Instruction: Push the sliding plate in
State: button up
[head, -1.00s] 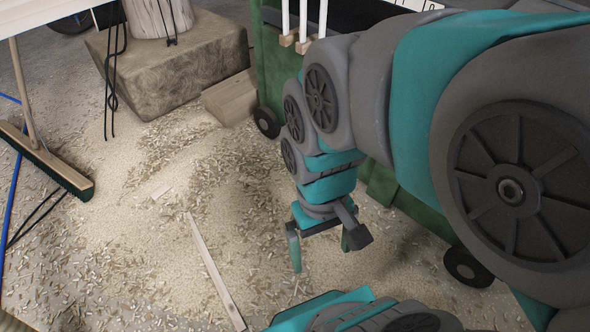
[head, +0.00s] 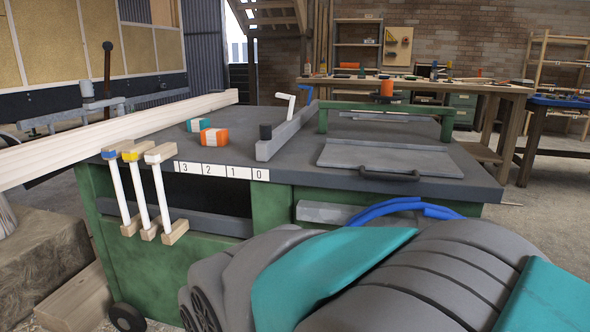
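A flat grey plate (head: 385,155), which looks like the sliding plate, lies on the dark top of a green workbench (head: 330,135). A dark bar handle (head: 390,175) sits along its near edge, close to the bench's front edge. I cannot tell how far the plate is pulled out. My arm fills the bottom middle and right of the head view, in front of the bench. My gripper is out of view, so its opening and its distance from the plate are hidden.
A grey fence bar (head: 287,132) and a green frame (head: 385,108) stand on the bench, with orange (head: 213,139) and teal (head: 198,125) blocks to the left. Three white-handled tools (head: 139,195) hang at the front left. A long beam (head: 120,125) crosses the left side.

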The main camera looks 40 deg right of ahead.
aim_at(415, 160)
jog(key=z, duration=1.8)
